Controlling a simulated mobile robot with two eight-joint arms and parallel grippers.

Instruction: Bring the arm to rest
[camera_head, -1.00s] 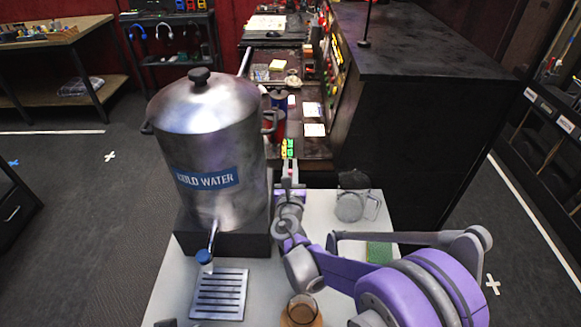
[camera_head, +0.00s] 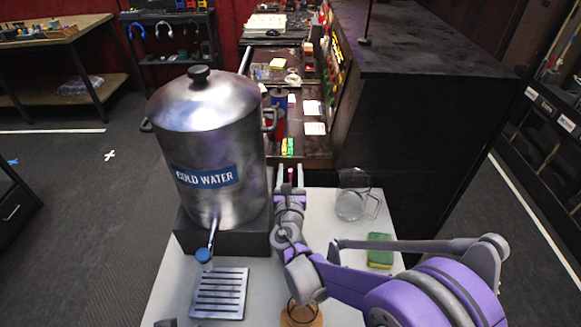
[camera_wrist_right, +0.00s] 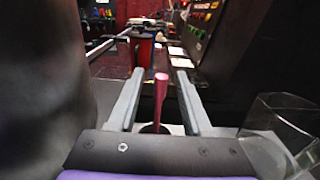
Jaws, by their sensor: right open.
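My right arm reaches in from the lower right of the head view. Its gripper (camera_head: 290,175) points away over the table, just right of the steel water dispenser (camera_head: 208,150). In the right wrist view the two grey fingers of my right gripper (camera_wrist_right: 160,100) stand apart. A thin reddish upright rod (camera_wrist_right: 160,95) shows between or beyond them; the fingers do not touch it. My left gripper cannot be made out in the head view.
A clear glass pitcher (camera_head: 352,203) stands right of the gripper. A green and yellow sponge (camera_head: 380,250) lies by my forearm. A drip tray (camera_head: 219,293) sits below the blue tap (camera_head: 203,256). A glass on a brown base (camera_head: 302,315) stands at the front, close to my arm.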

